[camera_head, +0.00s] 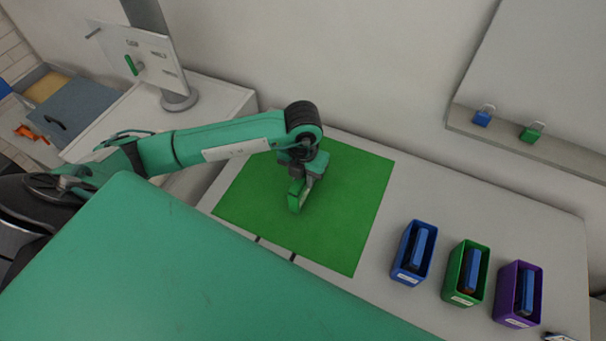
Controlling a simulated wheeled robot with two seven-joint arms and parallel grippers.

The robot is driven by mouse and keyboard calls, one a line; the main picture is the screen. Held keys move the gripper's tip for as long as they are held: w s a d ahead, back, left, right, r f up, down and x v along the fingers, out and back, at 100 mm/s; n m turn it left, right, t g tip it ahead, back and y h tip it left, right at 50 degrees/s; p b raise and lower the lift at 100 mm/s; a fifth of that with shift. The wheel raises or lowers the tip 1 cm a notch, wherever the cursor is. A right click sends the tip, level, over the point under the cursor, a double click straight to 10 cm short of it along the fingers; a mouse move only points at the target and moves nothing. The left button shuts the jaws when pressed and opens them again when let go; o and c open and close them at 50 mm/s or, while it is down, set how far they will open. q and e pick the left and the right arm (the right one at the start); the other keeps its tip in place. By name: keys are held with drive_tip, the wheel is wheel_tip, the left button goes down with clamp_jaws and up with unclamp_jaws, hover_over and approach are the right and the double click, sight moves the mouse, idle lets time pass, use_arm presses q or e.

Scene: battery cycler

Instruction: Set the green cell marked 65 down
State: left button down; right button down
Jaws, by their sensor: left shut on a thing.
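My left gripper (305,183) points down over the green mat (350,200) on the pale table. It is shut on a green cell (294,197), which hangs below the fingers on their left side. Any number on the cell is too small to read. The cell's lower end is at or just above the mat; I cannot tell whether it touches. My right gripper is not in view.
A blue bin (400,273), a green bin (451,293) and a purple bin (504,313) stand to the right, each with a blue cell inside. Blue (482,118) and green (530,135) padlocks are on the back ledge. A monitor (140,55) stands back left.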

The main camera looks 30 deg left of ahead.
use_arm(q)
drive_tip(key=c, duration=1.2)
unclamp_jaws()
drive_tip(key=shift+f, duration=0.1)
drive_tip(key=shift+o, duration=0.2)
wheel_tip(320, 180, up, 11)
drive_tip(key=b, duration=0.4)
drive_tip(key=shift+r, duration=0.65)
